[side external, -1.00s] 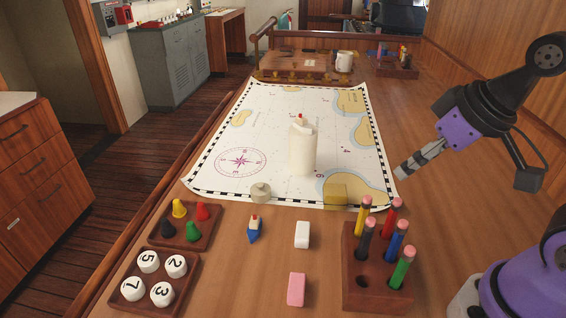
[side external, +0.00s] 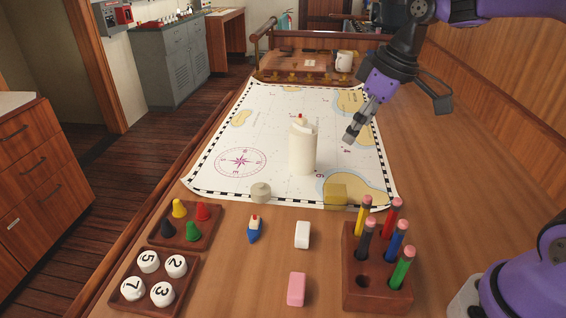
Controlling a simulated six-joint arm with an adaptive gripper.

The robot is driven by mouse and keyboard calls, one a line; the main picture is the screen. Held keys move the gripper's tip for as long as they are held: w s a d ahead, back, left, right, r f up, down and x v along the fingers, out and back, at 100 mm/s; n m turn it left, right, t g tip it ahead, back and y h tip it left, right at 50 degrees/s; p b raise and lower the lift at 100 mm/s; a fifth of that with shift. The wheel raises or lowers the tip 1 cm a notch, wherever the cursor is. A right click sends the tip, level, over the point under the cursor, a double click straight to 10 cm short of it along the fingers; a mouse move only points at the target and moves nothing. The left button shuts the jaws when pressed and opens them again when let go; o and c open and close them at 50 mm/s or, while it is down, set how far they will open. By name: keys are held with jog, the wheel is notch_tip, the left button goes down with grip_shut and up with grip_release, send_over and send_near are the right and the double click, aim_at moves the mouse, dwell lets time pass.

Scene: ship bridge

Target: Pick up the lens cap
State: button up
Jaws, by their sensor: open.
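I cannot pick out a lens cap for certain in the side external view. A small round grey-beige piece with a raised top (side external: 261,192) sits on the near edge of the chart; I cannot tell if it is the cap. My gripper (side external: 350,137) is open and empty, angled down to the left above the right part of the chart. It is to the right of a tall cream cylinder (side external: 302,152) and apart from it. The area behind that cylinder is hidden.
A yellowish block (side external: 336,195) sits on the chart (side external: 215,181). Nearer are a pencil holder (side external: 362,299), a white eraser (side external: 302,235), a pink eraser (side external: 296,289), a toy boat (side external: 254,230) and two trays of pieces. Bare table lies right of the chart.

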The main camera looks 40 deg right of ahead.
jog(key=w+a+f+n+y, duration=0.2)
jog(key=w+a+f+n, duration=0.3)
jog(key=w+a+f, duration=0.4)
send_over(262, 185)
jog(key=s+d, duration=0.1)
jog(key=s, duration=0.1)
jog(key=f, duration=0.2)
jog(key=shift+w+d+f, duration=0.2)
jog(key=shift+w+f, duration=0.05)
jog(key=shift+f, duration=0.1)
jog(key=x, duration=0.5)
jog(key=shift+w+f, duration=0.1)
jog(key=shift+f, duration=0.3)
jog(key=c, duration=0.8)
